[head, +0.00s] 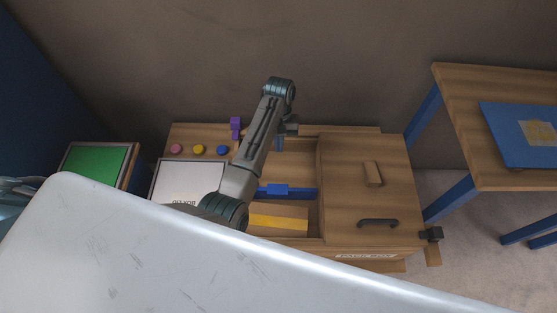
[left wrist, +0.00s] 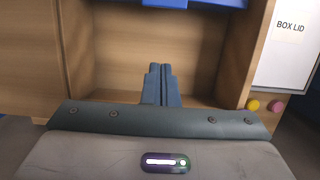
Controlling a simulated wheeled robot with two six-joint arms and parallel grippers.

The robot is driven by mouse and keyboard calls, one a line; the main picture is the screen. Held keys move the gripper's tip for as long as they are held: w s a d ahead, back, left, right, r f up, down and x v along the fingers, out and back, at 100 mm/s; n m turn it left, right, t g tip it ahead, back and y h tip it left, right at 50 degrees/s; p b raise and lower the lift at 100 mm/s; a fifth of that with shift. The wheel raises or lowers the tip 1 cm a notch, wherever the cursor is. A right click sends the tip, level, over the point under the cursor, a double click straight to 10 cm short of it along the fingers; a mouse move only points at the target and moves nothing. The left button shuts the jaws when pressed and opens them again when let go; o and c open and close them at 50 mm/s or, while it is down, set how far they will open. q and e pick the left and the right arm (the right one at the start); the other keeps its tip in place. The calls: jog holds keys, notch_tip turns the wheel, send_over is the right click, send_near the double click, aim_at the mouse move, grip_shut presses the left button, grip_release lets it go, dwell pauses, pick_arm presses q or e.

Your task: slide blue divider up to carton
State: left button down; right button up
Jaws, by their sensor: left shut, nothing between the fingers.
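The blue divider (head: 300,194) stands across the open compartment of the wooden box, with a raised blue tab on it. The carton (head: 278,218), brown with a yellow stripe, lies in the same compartment on the near side of the divider, with a gap between them. My left gripper (head: 279,145) points down into the compartment at its far end, behind the divider and apart from it. In the left wrist view its blue fingers (left wrist: 160,84) are together and empty. The divider's blue edge (left wrist: 190,3) shows at the top there. My right gripper is not in view.
A white box lid (head: 187,182) lies left of the compartment, near pink, yellow and blue buttons (head: 198,150) and a purple piece (head: 235,127). A wooden cover with a dark handle (head: 377,222) is on the right. My arm hides part of the compartment's left side.

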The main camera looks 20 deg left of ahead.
aim_at(278, 194)
pick_arm(q)
jog(key=s+d+f+p, duration=0.1)
jog(key=s+f+p, duration=0.2)
jog(key=s+f, duration=0.3)
jog(key=shift+d+f, duration=0.35)
jog(key=shift+f, duration=1)
